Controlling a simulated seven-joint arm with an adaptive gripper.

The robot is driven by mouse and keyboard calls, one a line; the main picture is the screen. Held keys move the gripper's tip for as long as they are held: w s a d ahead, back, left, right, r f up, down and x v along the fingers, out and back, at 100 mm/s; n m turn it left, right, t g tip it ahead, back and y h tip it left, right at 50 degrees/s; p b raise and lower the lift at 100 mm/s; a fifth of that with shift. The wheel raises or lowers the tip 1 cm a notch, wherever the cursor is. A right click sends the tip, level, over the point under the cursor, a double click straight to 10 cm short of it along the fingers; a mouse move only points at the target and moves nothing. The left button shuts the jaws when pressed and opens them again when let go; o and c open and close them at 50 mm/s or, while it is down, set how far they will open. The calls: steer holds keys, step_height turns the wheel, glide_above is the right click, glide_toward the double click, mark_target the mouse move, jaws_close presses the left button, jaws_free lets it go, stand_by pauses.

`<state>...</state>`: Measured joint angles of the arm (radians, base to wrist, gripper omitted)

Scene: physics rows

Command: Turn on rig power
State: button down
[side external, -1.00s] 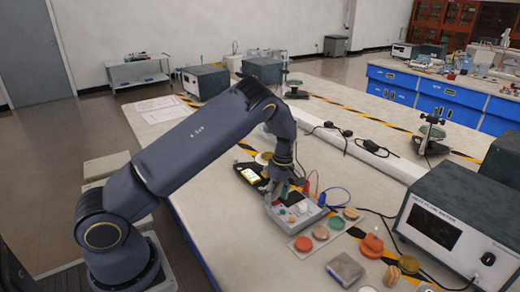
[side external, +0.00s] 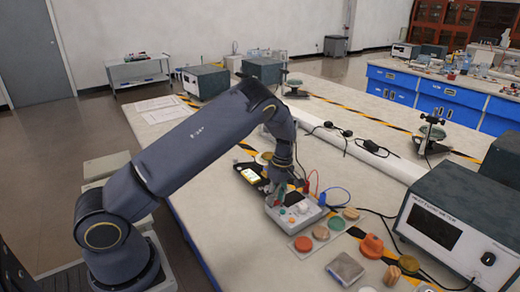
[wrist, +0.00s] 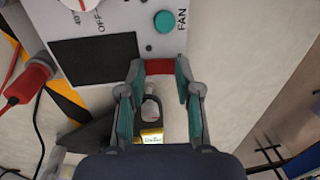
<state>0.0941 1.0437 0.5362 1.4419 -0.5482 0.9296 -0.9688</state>
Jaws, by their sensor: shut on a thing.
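The rig is a light grey control box (side external: 302,217) on the bench, with a white dial, coloured buttons and a dark panel on top. In the wrist view, the box (wrist: 126,44) shows a dial (wrist: 80,4) marked "OFF" and "40", and a green button (wrist: 165,22) beside the word "FAN".
A red plug (wrist: 28,80) with leads lies left of the box in the wrist view. Coloured discs (side external: 321,232), a grey block (side external: 345,269) and a large meter (side external: 447,222) stand to the right.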

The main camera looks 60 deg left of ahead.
steer(key=shift+s+t, duration=0.15)
steer(key=shift+t, duration=0.65)
steer(key=c, duration=0.8)
jaws_free()
step_height(320, 180, up, 12)
